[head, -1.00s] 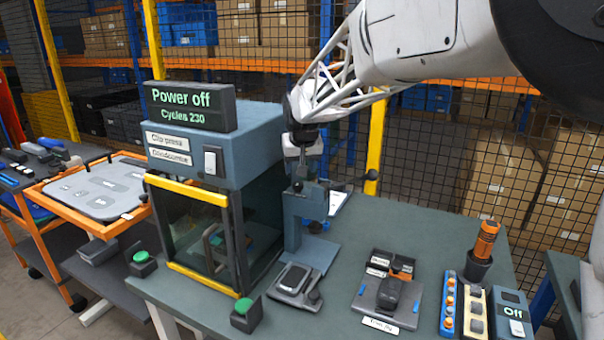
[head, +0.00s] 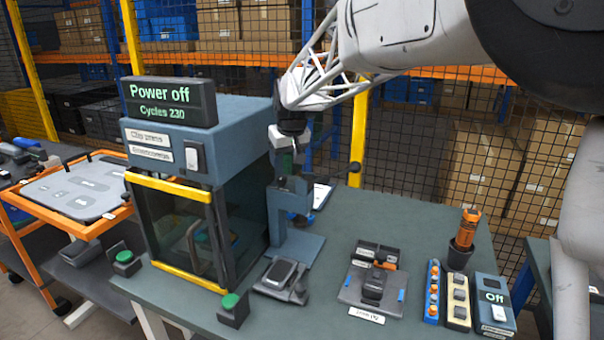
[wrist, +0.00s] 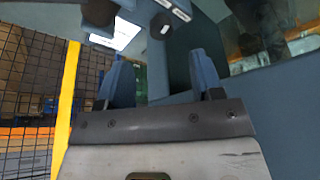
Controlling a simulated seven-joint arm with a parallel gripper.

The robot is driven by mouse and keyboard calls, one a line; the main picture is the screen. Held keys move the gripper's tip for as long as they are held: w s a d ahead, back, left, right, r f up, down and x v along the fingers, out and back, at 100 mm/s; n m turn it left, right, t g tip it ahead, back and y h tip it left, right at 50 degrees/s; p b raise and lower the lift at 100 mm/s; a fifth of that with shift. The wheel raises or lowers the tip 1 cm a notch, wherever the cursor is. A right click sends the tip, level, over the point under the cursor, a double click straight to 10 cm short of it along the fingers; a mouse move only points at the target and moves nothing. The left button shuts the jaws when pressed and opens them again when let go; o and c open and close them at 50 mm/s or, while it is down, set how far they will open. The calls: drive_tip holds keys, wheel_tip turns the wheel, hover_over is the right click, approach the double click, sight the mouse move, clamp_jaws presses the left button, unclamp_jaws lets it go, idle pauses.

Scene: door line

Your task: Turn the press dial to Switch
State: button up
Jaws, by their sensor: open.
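The press (head: 225,135) is a blue-grey machine with a dark window, a yellow-framed front and a display (head: 168,101) reading "Power off, Cycles 230". A white rocker switch (head: 193,156) sits beside two labels on its front. A small dark knob (wrist: 160,25) with white labels (wrist: 180,13) shows at the top of the wrist view; I cannot tell for sure that it is the press dial. No dial is clear in the head view. My gripper (head: 284,165) is at the press's right side, open and empty. Its fingers (wrist: 160,78) are apart, with the knob beyond them.
A bench-top stand (head: 297,235) is close below my gripper. Green buttons (head: 232,301), a phone-like device in a cradle (head: 283,273), a fixture plate (head: 372,290) and a box reading "Off" (head: 493,300) are on the bench. Mesh fencing is behind.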

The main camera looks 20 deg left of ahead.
sight(283, 177)
drive_tip(key=n, duration=0.2)
drive_tip(key=w+n+g+y, duration=0.1)
drive_tip(key=n, duration=0.1)
drive_tip(key=d+n+g, duration=0.1)
drive_tip(key=n, duration=0.1)
drive_tip(key=shift+w+r+n, duration=0.1)
drive_tip(key=shift+w+n, duration=0.2)
drive_tip(key=shift+w, duration=0.1)
drive_tip(key=shift+y, duration=0.3)
drive_tip(key=shift+x, duration=3.9)
drive_tip(key=shift+c, duration=0.4)
drive_tip(key=c, duration=0.8)
drive_tip(key=shift+c, duration=0.2)
